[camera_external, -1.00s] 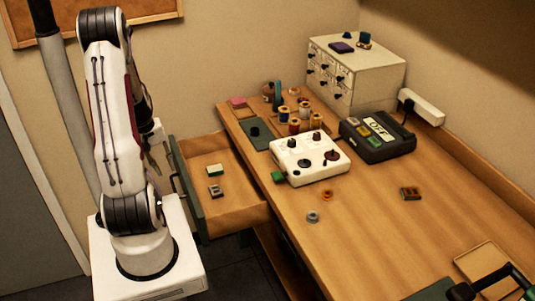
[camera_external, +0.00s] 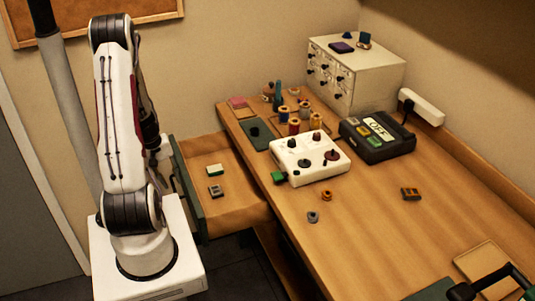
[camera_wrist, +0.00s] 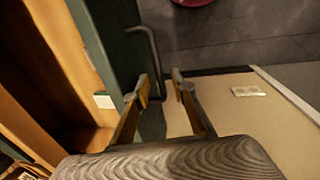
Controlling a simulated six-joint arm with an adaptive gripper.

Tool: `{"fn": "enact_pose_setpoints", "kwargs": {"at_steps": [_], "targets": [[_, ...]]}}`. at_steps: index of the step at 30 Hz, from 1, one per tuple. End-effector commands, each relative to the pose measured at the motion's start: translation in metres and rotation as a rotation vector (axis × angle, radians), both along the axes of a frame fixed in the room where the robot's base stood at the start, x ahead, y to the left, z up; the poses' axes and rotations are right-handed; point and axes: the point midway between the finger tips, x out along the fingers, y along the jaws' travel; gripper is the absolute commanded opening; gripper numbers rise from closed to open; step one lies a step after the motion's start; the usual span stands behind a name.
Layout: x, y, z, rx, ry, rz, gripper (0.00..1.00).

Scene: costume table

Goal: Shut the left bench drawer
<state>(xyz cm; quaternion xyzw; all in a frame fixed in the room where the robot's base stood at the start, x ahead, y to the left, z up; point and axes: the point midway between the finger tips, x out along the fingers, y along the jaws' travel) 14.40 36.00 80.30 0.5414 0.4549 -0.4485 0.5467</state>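The left bench drawer (camera_external: 236,208) is pulled out from the bench's left side in the external view. Its dark green front (camera_external: 187,190) faces my arm, and it also shows in the wrist view (camera_wrist: 106,30). A dark bar handle (camera_wrist: 150,45) sticks out from that front. My gripper (camera_wrist: 160,88) is open, with its two fingers apart at the near end of the handle. The handle end appears between the fingertips; I cannot tell whether they touch it. In the external view my arm mostly hides the gripper.
A small green-and-white block (camera_external: 215,170) and a grey block (camera_external: 216,190) lie inside the drawer. A white control box (camera_external: 310,160), thread spools and a black OFF box (camera_external: 377,138) stand on the bench (camera_external: 385,225). Floor shows below the drawer.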

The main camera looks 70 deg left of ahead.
Motion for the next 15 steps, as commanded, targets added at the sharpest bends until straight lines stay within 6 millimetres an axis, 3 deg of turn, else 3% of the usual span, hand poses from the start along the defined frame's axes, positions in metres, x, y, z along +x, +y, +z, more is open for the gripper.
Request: {"fn": "enact_pose_setpoints", "kwargs": {"at_steps": [5, 8, 15], "targets": [[0.0001, 0.0, 0.0001, 0.0, 0.0, 0.0, 0.25], [0.0001, 0.0, 0.0001, 0.0, 0.0, 0.0, 0.01], [0.0003, 0.0, 0.0003, 0.0, 0.0, 0.0, 0.0]]}}
